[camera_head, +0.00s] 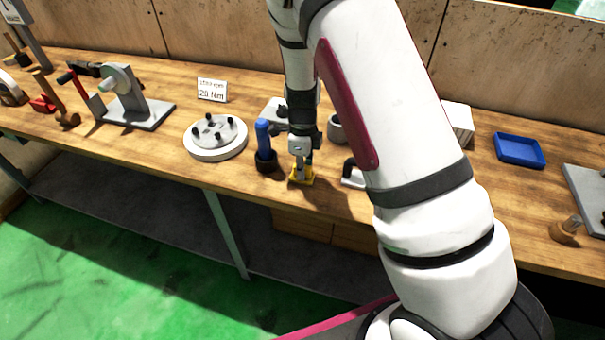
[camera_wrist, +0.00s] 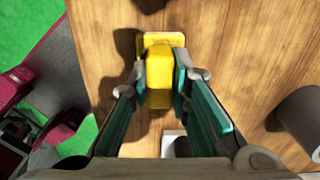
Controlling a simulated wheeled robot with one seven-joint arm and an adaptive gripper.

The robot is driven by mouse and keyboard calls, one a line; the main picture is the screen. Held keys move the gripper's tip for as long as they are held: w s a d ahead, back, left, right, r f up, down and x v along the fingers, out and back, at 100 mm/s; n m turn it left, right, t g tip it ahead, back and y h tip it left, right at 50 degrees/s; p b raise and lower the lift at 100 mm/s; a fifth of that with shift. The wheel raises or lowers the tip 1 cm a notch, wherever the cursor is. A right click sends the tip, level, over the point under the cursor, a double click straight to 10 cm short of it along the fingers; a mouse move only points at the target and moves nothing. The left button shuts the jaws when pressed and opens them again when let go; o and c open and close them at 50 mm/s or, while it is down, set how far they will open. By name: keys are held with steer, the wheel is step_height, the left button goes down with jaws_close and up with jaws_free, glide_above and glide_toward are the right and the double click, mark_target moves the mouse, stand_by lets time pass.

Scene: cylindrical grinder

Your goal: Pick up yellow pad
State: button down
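The yellow pad (camera_head: 302,176) is on the wooden bench near its front edge. In the wrist view the yellow pad (camera_wrist: 160,76) has a raised block and a flatter part beyond it. My gripper (camera_head: 301,160) points down over it. In the wrist view my gripper (camera_wrist: 160,78) has one teal-lined finger on each side of the raised block, and both appear to touch it. The pad's underside is hidden, and no clear gap to the bench shows.
A blue-handled tool (camera_head: 264,145) stands close left of my gripper, beside a round white plate with dark pegs (camera_head: 215,137). A grey cylinder (camera_wrist: 298,114) is to the right. A blue tray (camera_head: 519,150) lies farther right. The bench front edge is close.

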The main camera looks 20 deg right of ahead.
stand_by(0.3)
steer(key=shift+r, duration=0.55)
steer(key=shift+s+r, duration=0.3)
steer(key=shift+r, duration=0.35)
steer(key=shift+s+r, duration=0.3)
steer(key=shift+r, duration=0.3)
steer(key=s+r, duration=0.1)
steer(key=s, duration=1.3)
steer(key=shift+s+a+r, duration=0.2)
steer(key=shift+s+a, duration=0.05)
steer(key=shift+s, duration=0.15)
